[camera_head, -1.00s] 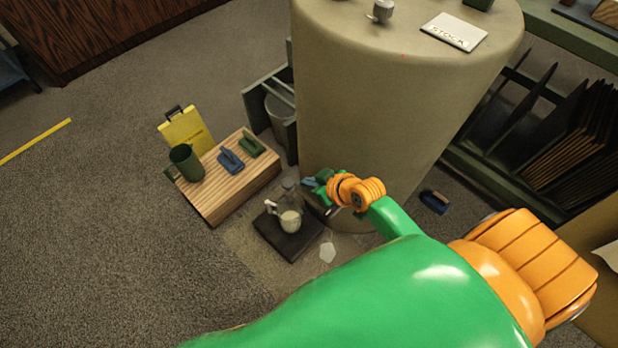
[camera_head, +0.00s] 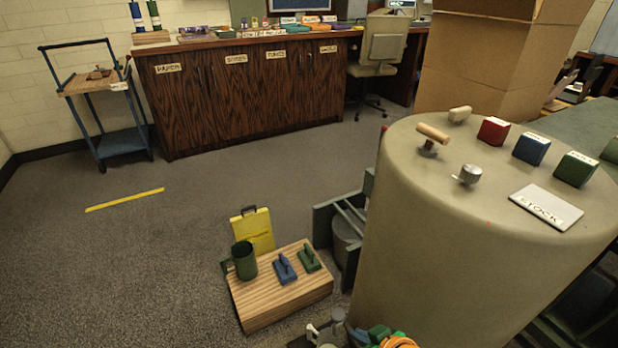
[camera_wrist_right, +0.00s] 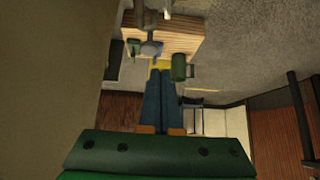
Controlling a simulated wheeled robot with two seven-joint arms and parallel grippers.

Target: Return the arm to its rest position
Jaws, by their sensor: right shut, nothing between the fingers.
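My right gripper (camera_head: 362,336) shows only partly at the bottom edge of the head view, in green and blue with orange arm parts beside it. It is low, at the foot of the large beige drum (camera_head: 440,250). In the right wrist view its two dark blue fingers (camera_wrist_right: 163,78) lie together, shut with nothing between them. A glass vessel with a pale handle (camera_head: 313,331) is just left of the gripper, cut off by the frame; whether they touch I cannot tell. My left gripper is not in view.
A wooden block (camera_head: 285,304) holds a green mug (camera_head: 244,260), a blue tool (camera_head: 285,268) and a green tool (camera_head: 309,259). A yellow board (camera_head: 257,228) stands behind. A green rack (camera_head: 338,222) adjoins the drum.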

